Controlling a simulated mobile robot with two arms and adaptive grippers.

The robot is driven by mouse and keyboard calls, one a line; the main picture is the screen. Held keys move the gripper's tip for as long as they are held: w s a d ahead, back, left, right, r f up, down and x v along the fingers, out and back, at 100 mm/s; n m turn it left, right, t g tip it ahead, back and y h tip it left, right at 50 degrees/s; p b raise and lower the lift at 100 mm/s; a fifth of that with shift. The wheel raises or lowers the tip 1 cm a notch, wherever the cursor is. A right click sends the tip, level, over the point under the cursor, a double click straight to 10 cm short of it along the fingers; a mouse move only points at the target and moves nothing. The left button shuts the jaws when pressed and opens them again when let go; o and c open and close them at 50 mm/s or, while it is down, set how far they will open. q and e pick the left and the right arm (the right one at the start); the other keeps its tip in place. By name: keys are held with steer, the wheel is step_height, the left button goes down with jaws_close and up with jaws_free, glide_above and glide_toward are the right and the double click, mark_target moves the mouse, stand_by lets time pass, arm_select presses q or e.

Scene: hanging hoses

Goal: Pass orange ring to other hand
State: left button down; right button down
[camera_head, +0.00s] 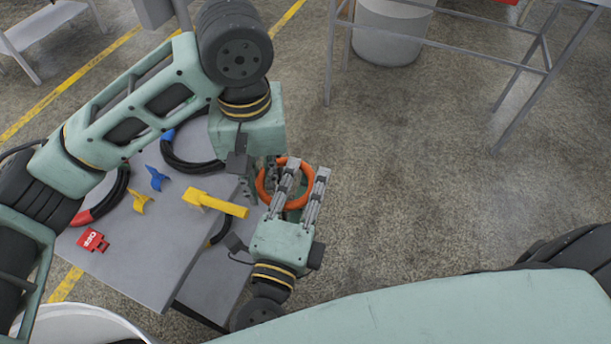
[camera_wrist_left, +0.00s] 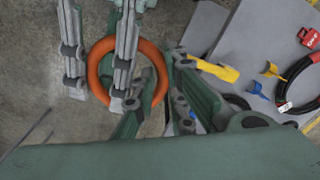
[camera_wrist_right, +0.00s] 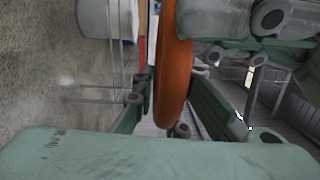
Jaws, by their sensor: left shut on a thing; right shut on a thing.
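The orange ring (camera_head: 262,187) is held in the air between my two grippers, right of the grey table. My left gripper (camera_head: 270,177) comes down from above and is shut on the ring's left part; its fingers are partly hidden. My right gripper (camera_head: 303,180) comes from below, its grey fingers reaching across the ring's right part, and is shut on it. In the left wrist view the ring (camera_wrist_left: 152,52) is seen nearly face on, with the right fingers across its left side. In the right wrist view the ring (camera_wrist_right: 174,70) is seen edge on between the fingers.
The grey table (camera_head: 150,255) holds yellow-handled pieces (camera_head: 215,203), a blue piece (camera_head: 156,178), a red piece (camera_head: 92,240) and black hoses (camera_head: 185,162). A metal frame (camera_head: 440,45) and a pale bin (camera_head: 390,35) stand at the back. The floor on the right is clear.

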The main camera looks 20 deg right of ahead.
arm_select(q)
steer(key=c, duration=1.7)
jaws_free()
step_height(320, 180, up, 12)
